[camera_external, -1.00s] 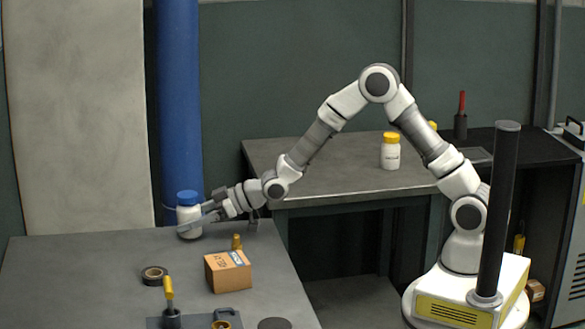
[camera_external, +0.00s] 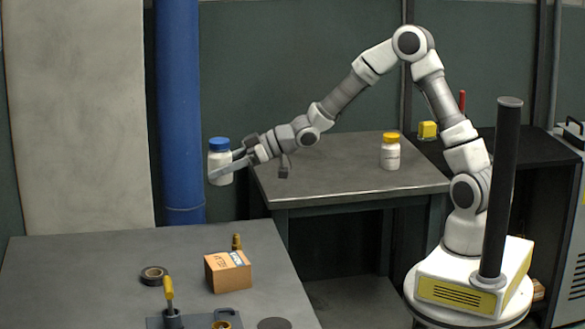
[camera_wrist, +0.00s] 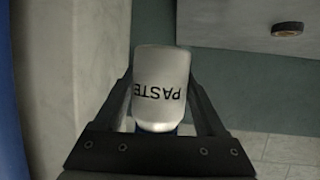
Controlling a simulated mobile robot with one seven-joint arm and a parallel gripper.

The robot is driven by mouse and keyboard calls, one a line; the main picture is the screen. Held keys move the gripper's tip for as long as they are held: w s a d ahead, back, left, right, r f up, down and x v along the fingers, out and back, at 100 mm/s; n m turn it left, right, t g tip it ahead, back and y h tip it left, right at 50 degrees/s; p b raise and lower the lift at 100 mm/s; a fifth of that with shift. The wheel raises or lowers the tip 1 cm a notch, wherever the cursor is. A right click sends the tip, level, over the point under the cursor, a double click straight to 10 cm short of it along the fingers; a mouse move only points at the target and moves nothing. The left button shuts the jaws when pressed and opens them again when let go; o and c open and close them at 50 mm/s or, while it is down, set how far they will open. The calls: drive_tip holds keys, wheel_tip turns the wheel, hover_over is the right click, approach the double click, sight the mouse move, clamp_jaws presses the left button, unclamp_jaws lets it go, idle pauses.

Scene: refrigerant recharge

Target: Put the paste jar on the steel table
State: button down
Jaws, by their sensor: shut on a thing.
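The paste jar (camera_external: 220,165) is white with a blue lid, and the word PASTE reads upside down in the wrist view (camera_wrist: 160,85). My gripper (camera_external: 224,168) is shut around the jar's body, one finger on each side, and holds it upright in the air. It hangs above the level of the front grey table (camera_external: 80,265), in front of the blue pipe in the picture. The back table (camera_external: 340,165) with a grey metal top stands to the right of the jar. A white jar with a yellow lid (camera_external: 390,152) stands on it.
On the front table are a cardboard box (camera_external: 228,272), a black tape roll (camera_external: 153,276), a small brass part (camera_external: 236,242) and a yellow-handled tool (camera_external: 169,290). A blue pipe (camera_external: 180,110) rises behind. The back table's left and middle top is clear.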

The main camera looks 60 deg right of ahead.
drive_tip(key=shift+d+r, duration=0.15)
drive_tip(key=shift+d, duration=0.05)
drive_tip(key=w+d+m+t+h, duration=0.15)
drive_tip(key=w+d, duration=0.25)
drive_tip(key=d, duration=1)
drive_tip(key=m+h+b, duration=0.3)
drive_tip(key=m+h, duration=0.5)
drive_tip(key=h, duration=0.1)
hover_over(344, 168)
wheel_tip(344, 168, down, 8)
drive_tip(key=shift+n+t, duration=0.25)
drive_tip(key=shift+t, duration=0.2)
drive_tip(key=shift+w+d+f+b, duration=0.1)
drive_tip(key=shift+f+b, duration=0.4)
drive_tip(key=shift+f, duration=0.95)
drive_tip(key=shift+w+d+f+b, duration=0.1)
drive_tip(key=shift+f+b, duration=0.4)
drive_tip(key=shift+f, duration=0.9)
drive_tip(key=shift+f, duration=0.1)
unclamp_jaws()
drive_tip(key=shift+s+f+y, duration=0.1)
drive_tip(key=shift+y, duration=0.15)
